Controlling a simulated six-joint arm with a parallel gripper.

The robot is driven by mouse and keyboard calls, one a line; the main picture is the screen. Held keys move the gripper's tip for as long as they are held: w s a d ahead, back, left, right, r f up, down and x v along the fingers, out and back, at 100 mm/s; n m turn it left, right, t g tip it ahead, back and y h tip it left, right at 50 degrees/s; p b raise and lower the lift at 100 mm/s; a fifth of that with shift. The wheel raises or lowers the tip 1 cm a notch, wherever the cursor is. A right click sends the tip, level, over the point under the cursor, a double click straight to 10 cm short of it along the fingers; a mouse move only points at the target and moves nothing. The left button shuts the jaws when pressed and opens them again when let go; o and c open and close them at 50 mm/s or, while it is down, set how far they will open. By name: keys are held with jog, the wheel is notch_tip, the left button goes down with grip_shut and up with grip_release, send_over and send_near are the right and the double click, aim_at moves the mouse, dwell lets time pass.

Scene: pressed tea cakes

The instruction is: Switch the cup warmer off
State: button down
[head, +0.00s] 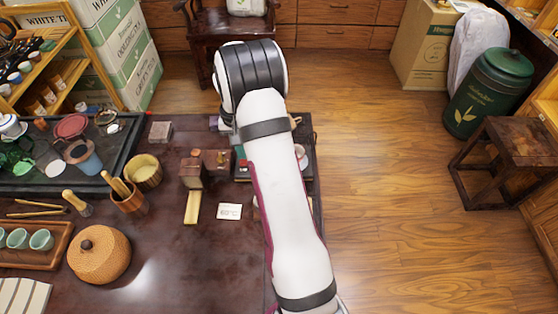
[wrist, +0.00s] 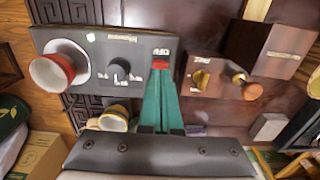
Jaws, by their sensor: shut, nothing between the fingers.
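The cup warmer (wrist: 105,95) is a dark panel in the wrist view, with a cup (wrist: 50,72) with red and white on its left part. A black knob (wrist: 120,70) with markings is in its middle. In the head view my arm hides most of the warmer.
Right of the warmer in the wrist view is a wooden box (wrist: 200,102) with a brass knob and a wooden knob. A yellowish cup (wrist: 115,115) is close to my gripper on the left. A woven lidded pot (head: 98,255) and a tray of cups (head: 30,262) stand farther left.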

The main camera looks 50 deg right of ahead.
jog(key=shift+f, duration=1)
dwell(0.6)
jog(key=shift+r, duration=3.55)
jog(key=s+a+r+n, duration=0.1)
jog(key=s+a+r, duration=0.5)
jog(key=a+r, duration=0.4)
jog(key=s+a+n+y, duration=0.1)
jog(key=s+a, duration=0.6)
jog(key=s, duration=0.3)
jog(key=s+a+n, duration=0.1)
jog(key=s+a, duration=0.6)
jog(key=s, duration=0.4)
jog(key=shift+s+a+r+y, duration=0.25)
jog(key=shift+a+r+y, duration=0.05)
jog(key=shift+a+y, duration=0.1)
